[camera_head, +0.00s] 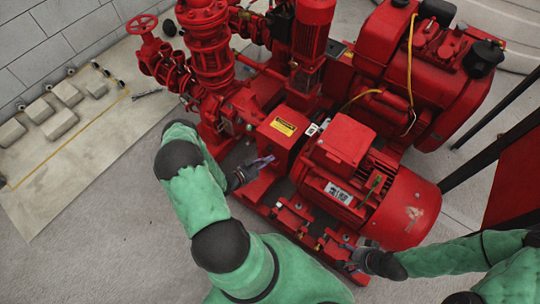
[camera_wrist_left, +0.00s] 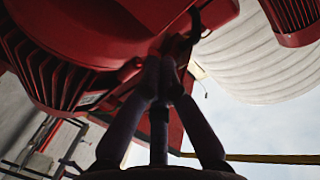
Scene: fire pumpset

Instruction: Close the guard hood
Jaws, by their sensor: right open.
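The guard hood appears to be the red box-shaped cover (camera_head: 274,137) with a yellow warning label, between the pump and the red motor (camera_head: 395,205) in the head view. I cannot tell how far open it stands. My left gripper (camera_head: 264,160) is just in front of the cover's lower left side; contact is unclear. In the left wrist view its dark fingers (camera_wrist_left: 165,62) come together at the tips, close to red metal, with nothing clearly held between them. My right gripper (camera_head: 350,250) is open, low by the motor's front end, near the red base frame.
A red engine (camera_head: 425,65) stands behind the motor. Red piping with a handwheel (camera_head: 142,25) rises at the back left. Grey blocks (camera_head: 60,124) lie on a pale slab at the left. The floor at the lower left is clear.

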